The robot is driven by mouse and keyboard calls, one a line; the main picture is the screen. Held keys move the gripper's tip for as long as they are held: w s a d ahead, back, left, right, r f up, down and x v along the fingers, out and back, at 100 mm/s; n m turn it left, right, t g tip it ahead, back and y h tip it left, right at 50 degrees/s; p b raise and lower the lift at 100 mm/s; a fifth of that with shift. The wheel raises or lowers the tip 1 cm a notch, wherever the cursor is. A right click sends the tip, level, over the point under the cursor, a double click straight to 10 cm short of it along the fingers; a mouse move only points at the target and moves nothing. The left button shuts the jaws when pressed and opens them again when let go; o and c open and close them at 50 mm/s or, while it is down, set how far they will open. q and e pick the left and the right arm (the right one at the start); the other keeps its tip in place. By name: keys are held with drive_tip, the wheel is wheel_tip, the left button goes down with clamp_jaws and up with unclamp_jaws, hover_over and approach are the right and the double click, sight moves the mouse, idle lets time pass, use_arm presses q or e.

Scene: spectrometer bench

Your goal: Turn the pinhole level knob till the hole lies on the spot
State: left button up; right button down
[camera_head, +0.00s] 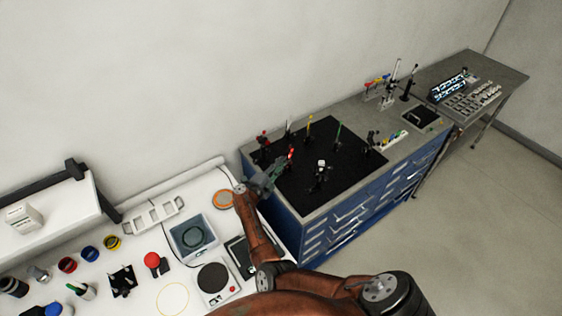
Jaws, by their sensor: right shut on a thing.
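My right gripper (277,172) reaches over the left edge of the black optics board (318,198). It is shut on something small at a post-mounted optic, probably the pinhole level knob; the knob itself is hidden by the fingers. A bright red spot (290,153) shows just beyond the fingertips. The pinhole's hole is too small to make out, so I cannot tell how it lies against the spot. My left gripper is out of view.
Several post-mounted optics stand on the board, including a white-topped one (321,164) and a yellow one (309,122). The blue drawer cabinet (355,210) carries the board. A white bench (140,283) at lower left holds a balance (193,236) and a round-plated device (214,279).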

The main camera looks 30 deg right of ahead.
drive_tip(key=shift+n+p, duration=2.1)
drive_tip(key=shift+n, duration=4.7)
drive_tip(key=shift+d, duration=0.1)
drive_tip(key=c, duration=1.9)
unclamp_jaws()
drive_tip(key=shift+f, duration=0.1)
drive_tip(key=shift+c, duration=0.2)
